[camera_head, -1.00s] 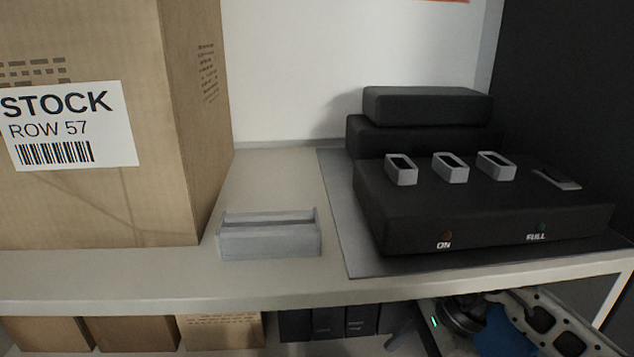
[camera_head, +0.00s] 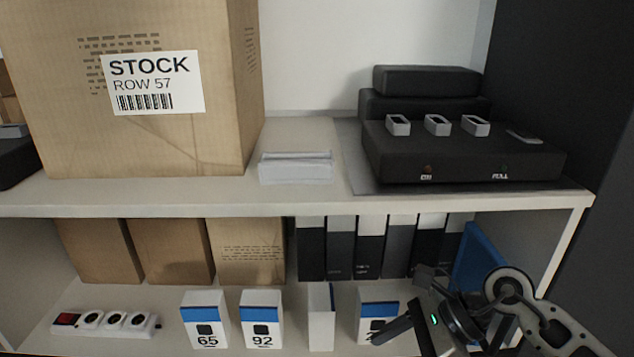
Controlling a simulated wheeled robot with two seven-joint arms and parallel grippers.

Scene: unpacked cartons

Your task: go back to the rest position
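My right gripper (camera_head: 396,304) is at the lower right, in front of the lower shelf. Its two dark fingers stand apart with nothing seen between them. It partly covers a white and blue box (camera_head: 378,300) on the lower shelf. My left gripper is not in view.
The upper shelf holds a large STOCK carton (camera_head: 150,145), a grey holder (camera_head: 296,168) and a black device (camera_head: 465,158) with slots. Below are brown boxes (camera_head: 170,250), binders (camera_head: 370,248), numbered boxes (camera_head: 205,320) and a power strip (camera_head: 105,322). The shelf edge (camera_head: 300,203) is above my gripper.

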